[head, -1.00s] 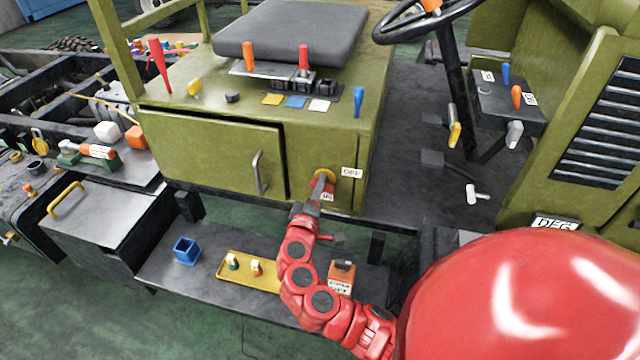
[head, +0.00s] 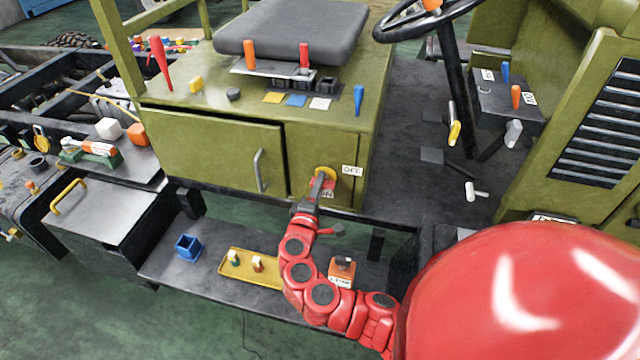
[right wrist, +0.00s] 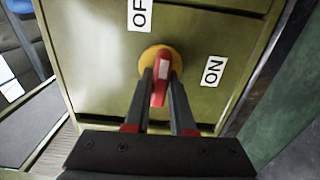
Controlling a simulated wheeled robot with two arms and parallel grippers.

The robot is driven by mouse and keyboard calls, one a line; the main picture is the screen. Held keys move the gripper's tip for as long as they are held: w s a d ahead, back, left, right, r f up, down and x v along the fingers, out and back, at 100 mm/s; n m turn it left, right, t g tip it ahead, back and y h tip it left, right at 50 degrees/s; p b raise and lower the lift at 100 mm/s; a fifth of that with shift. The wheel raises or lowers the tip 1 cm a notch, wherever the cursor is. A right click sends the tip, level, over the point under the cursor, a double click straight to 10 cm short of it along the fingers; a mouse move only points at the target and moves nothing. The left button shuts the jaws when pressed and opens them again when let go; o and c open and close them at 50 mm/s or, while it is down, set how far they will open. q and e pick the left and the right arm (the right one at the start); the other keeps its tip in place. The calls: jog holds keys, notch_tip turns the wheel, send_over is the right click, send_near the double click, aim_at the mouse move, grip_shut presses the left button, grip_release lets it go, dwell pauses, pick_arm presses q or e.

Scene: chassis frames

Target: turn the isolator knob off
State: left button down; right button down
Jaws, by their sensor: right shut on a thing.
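The isolator knob is a red handle (right wrist: 160,80) on a round yellow plate (right wrist: 149,60), set in the front of the green seat box. In the head view the yellow plate (head: 326,172) shows just past my right gripper (head: 318,180). In the right wrist view my right gripper (right wrist: 160,92) is shut on the red handle, one finger on each side. An OFF label (right wrist: 141,14) and an ON label (right wrist: 212,71) lie by the plate; the handle lies between them and its exact setting is hard to tell. My left gripper is out of view.
A green door with a metal handle (head: 260,170) is left of the knob. Below, a dark shelf holds a blue box (head: 188,248), a yellow tray (head: 235,268) and an orange-and-white box (head: 342,270). Levers stand on the seat box top.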

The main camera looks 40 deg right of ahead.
jog(key=c, duration=0.8)
grip_release()
jog(key=shift+a, duration=0.1)
jog(key=b+v, duration=0.2)
jog(key=v, duration=1.5)
jog(key=shift+s+b, duration=0.2)
jog(key=shift+b, duration=0.15)
